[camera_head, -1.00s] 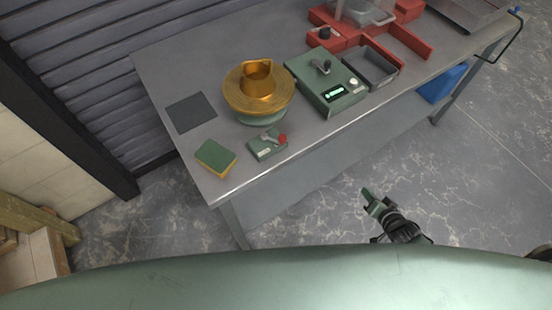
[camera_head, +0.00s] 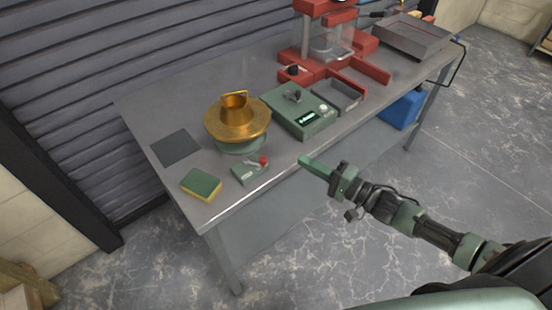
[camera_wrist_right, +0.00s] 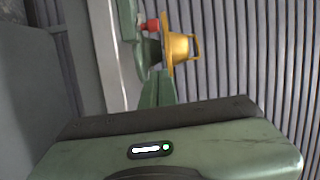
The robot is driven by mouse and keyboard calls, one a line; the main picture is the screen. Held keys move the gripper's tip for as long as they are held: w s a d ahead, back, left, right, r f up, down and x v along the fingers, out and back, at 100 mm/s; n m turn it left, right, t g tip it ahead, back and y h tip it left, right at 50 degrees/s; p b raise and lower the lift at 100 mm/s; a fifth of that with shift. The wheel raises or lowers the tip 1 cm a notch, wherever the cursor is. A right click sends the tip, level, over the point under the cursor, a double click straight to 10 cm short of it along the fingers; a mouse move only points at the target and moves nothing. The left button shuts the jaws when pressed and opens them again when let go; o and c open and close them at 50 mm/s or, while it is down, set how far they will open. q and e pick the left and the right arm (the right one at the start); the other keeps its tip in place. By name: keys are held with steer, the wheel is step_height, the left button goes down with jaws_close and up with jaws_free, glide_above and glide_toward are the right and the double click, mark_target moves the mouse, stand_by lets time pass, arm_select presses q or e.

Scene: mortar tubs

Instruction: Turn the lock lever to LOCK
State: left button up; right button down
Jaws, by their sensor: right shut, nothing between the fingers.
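A small green box (camera_head: 250,174) with a lever ending in a red knob (camera_head: 263,161) sits near the front edge of the table; its label is too small to read. The red knob also shows in the right wrist view (camera_wrist_right: 152,25), near the top. My right gripper (camera_head: 307,161) is shut and empty, reaching in from the right, to the right of the lever box and apart from it. Its green fingers (camera_wrist_right: 157,88) point toward the table in the wrist view. My left gripper is not in view.
A brass cone and ring (camera_head: 237,122) stand behind the lever box. A yellow-green sponge (camera_head: 201,185) lies to its left, near a dark square mat (camera_head: 176,148). A green control box (camera_head: 302,118), a dark tray (camera_head: 340,94) and a red stand (camera_head: 365,71) are farther right.

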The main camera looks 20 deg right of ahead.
steer(key=p+x, duration=0.1)
steer(key=x, duration=0.8)
steer(key=shift+w+r+p, duration=0.15)
steer(key=shift+w+p, duration=0.1)
steer(key=shift+p, duration=0.05)
steer(key=shift+a, duration=0.45)
steer(key=shift+s+a+p, duration=0.45)
steer(key=shift+s+a, duration=0.05)
steer(key=shift+s, duration=0.25)
steer(key=shift+s+a+p, duration=0.45)
steer(key=shift+s, duration=0.3)
steer(key=shift+f, duration=0.2)
